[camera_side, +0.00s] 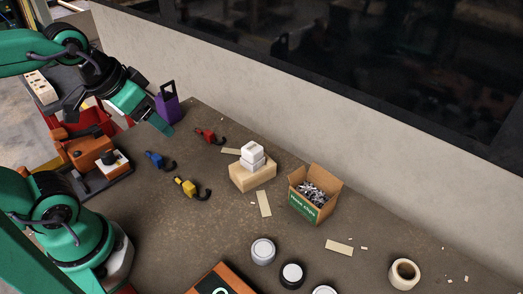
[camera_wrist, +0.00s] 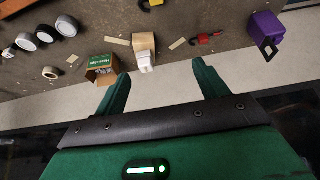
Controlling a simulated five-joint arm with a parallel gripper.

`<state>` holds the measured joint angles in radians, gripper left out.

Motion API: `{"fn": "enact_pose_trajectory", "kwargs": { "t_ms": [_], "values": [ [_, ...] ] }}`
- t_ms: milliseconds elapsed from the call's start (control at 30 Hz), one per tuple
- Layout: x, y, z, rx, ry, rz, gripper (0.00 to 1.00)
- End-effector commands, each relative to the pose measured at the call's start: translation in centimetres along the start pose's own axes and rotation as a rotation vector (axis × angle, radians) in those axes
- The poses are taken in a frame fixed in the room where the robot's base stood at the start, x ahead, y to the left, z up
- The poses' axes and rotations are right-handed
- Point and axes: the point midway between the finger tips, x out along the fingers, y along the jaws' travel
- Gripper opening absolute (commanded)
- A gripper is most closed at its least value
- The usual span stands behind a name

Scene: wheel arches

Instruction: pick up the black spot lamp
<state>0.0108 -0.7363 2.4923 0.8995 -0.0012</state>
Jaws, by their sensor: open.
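The black spot lamp (camera_side: 292,274) appears to be the round, black-sided piece with a pale face near the bottom of the side view, between two grey round ones. It also shows in the wrist view (camera_wrist: 45,34) at upper left. My gripper (camera_side: 160,122) is raised at upper left in the side view, far from the lamp and near the purple holder. In the wrist view my gripper (camera_wrist: 161,73) has its two green fingers wide apart with nothing between them.
A cardboard box of clips (camera_side: 302,204) and a wooden block (camera_side: 245,179) with white pieces stand mid-bench. Red, blue and yellow hooked tools (camera_side: 187,187) lie left. A tape roll (camera_side: 405,274) lies right. A purple holder (camera_side: 167,107) stands by the wall.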

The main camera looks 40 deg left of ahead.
Motion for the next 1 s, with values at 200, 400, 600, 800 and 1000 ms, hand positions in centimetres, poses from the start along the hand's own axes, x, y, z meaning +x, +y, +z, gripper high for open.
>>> {"fn": "enact_pose_trajectory", "kwargs": {
  "t_ms": [200, 400, 600, 800, 1000],
  "values": [
    [0.8, 1.7, -1.3, 0.055, -0.041, 0.031, 0.73],
    [2.4, 4.8, -3.2, 0.143, -0.103, 0.074, 0.73],
    [4.4, 8.8, -4.6, 0.242, -0.168, 0.114, 0.73],
    [6.7, 13.4, -5.1, 0.343, -0.233, 0.145, 0.73],
    [9.2, 18.4, -4.7, 0.447, -0.296, 0.167, 0.73]
  ]
}}
